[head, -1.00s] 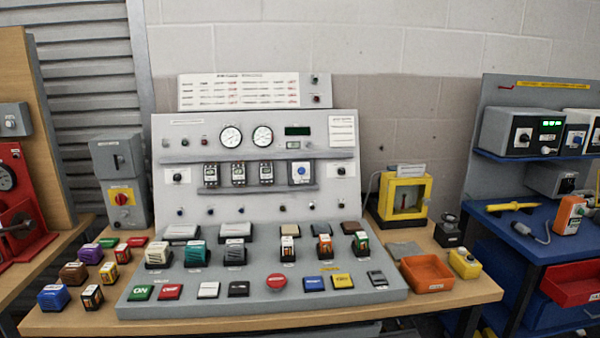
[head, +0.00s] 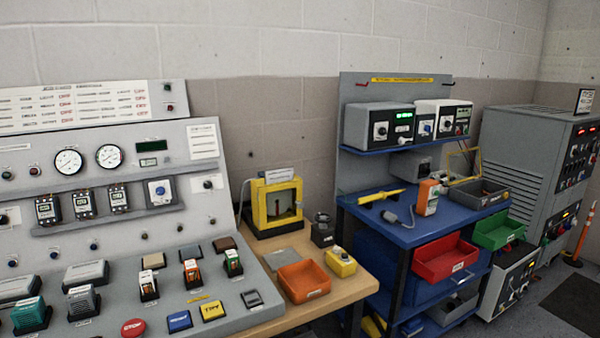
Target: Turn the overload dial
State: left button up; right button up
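The grey control panel (head: 120,232) fills the left of the head view. A blue round dial on a white unit (head: 160,191) sits at the right end of its middle shelf; its label is too small to read, so I cannot tell for sure that it is the overload dial. Other small black knobs (head: 208,184) are on the panel face. Neither of my grippers is in the view.
A wooden table (head: 345,283) carries the panel, an orange tray (head: 303,282), a yellow framed box (head: 276,205) and a yellow button box (head: 341,262). A blue cart (head: 430,233) with instruments stands to the right, then a grey cabinet (head: 520,150). Open floor (head: 560,300) shows at far right.

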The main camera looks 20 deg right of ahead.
aim_at(160, 190)
jog(key=i+l+z, duration=0.15)
jog(key=i+l, duration=0.15)
jog(key=l, duration=0.15)
jog(key=i+l+z, duration=0.2)
jog(key=l, duration=0.25)
jog(key=i, duration=0.1)
